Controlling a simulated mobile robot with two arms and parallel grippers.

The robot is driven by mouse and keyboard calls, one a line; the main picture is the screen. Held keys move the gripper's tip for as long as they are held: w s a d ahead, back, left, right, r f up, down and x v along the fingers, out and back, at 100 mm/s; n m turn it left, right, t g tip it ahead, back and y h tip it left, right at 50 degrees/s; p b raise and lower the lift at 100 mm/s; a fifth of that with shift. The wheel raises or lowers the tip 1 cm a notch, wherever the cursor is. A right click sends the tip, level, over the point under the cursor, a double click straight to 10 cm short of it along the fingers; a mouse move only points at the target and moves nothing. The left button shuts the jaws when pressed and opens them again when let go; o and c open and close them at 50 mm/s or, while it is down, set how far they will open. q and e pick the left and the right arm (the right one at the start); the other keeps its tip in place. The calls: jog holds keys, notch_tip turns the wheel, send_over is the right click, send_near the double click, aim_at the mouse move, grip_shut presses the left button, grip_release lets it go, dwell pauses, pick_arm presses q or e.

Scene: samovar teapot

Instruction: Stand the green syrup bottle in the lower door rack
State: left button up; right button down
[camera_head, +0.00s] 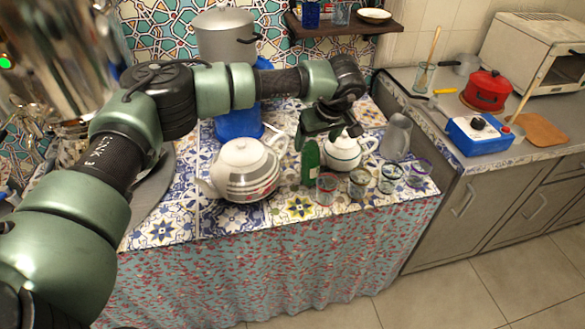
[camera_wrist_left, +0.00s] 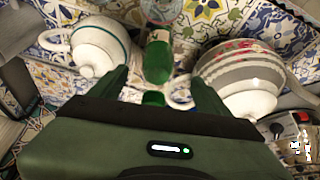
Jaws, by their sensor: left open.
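The green syrup bottle (camera_head: 310,163) stands upright on the tiled table top, between a large striped teapot and a smaller white teapot. My left gripper (camera_head: 318,136) is open just above the bottle. In the left wrist view the bottle (camera_wrist_left: 157,62) shows between the two open fingers (camera_wrist_left: 160,76), and I see no clear contact. I see no door rack in either view. My right gripper is out of view.
The striped teapot (camera_head: 245,170) and the small white teapot (camera_head: 343,152) flank the bottle closely. Several glasses, one being a red-rimmed glass (camera_head: 327,187), stand in front along the table edge. A grey jug (camera_head: 396,137) is at the right. Open tiled floor (camera_head: 480,275) lies at lower right.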

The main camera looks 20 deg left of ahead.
aim_at(314, 146)
pick_arm(q)
jog(key=b+x, duration=0.1)
jog(key=x, duration=0.2)
jog(key=shift+w+f, duration=0.15)
jog(key=shift+w, duration=0.05)
jog(key=b+x, duration=0.3)
jog(key=shift+f, duration=0.35)
jog(key=shift+w+a+f, duration=0.1)
jog(key=shift+f, duration=0.2)
jog(key=shift+w, duration=0.1)
jog(key=shift+r, duration=0.1)
jog(key=shift+c, duration=0.9)
grip_shut()
